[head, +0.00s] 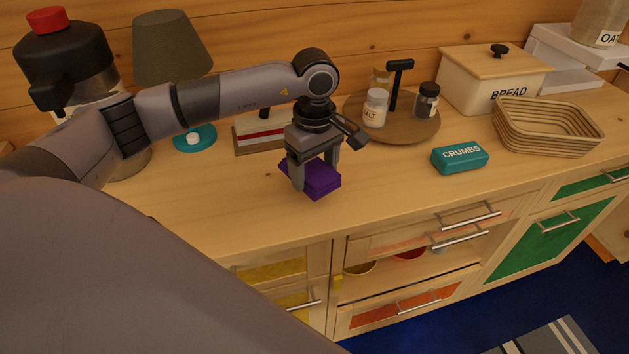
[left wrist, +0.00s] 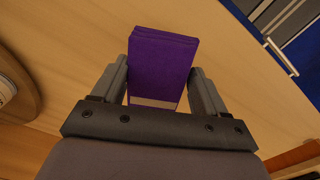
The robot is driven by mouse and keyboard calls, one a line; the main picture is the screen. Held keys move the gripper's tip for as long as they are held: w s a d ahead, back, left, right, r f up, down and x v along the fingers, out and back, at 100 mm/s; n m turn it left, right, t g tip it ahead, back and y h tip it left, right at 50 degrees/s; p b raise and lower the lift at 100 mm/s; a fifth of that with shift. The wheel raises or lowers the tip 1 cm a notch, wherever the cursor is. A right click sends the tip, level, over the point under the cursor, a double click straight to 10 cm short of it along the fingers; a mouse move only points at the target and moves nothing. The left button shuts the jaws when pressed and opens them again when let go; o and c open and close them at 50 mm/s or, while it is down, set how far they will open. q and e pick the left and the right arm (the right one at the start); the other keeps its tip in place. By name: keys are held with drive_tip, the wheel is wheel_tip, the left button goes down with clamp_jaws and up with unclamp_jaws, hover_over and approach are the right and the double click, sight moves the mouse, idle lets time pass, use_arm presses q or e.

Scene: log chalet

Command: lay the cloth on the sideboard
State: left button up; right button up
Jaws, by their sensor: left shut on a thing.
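The cloth (head: 322,184) is a folded purple stack in the head view. My left gripper (head: 313,174) points down over the sideboard (head: 390,187) and is shut on the cloth. In the left wrist view the purple cloth (left wrist: 160,65) sits between the two fingers (left wrist: 158,80), with a pale strip near its lower edge. The cloth is close to the wooden top near its middle; I cannot tell whether it touches. My right gripper is not in view.
Behind stand a round wooden tray (head: 400,128) with jars, a bread bin (head: 490,80) and a lamp (head: 172,48). To the right are a teal crumbs box (head: 460,158) and a slatted basket (head: 545,128). The front strip of the top is clear.

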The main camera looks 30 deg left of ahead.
sight(315, 171)
use_arm(q)
wheel_tip(315, 171, down, 4)
drive_tip(key=shift+f, duration=0.1)
drive_tip(key=o, duration=1.1)
wheel_tip(315, 171, up, 12)
drive_tip(key=shift+r+b, duration=0.15)
drive_tip(key=shift+b, duration=0.5)
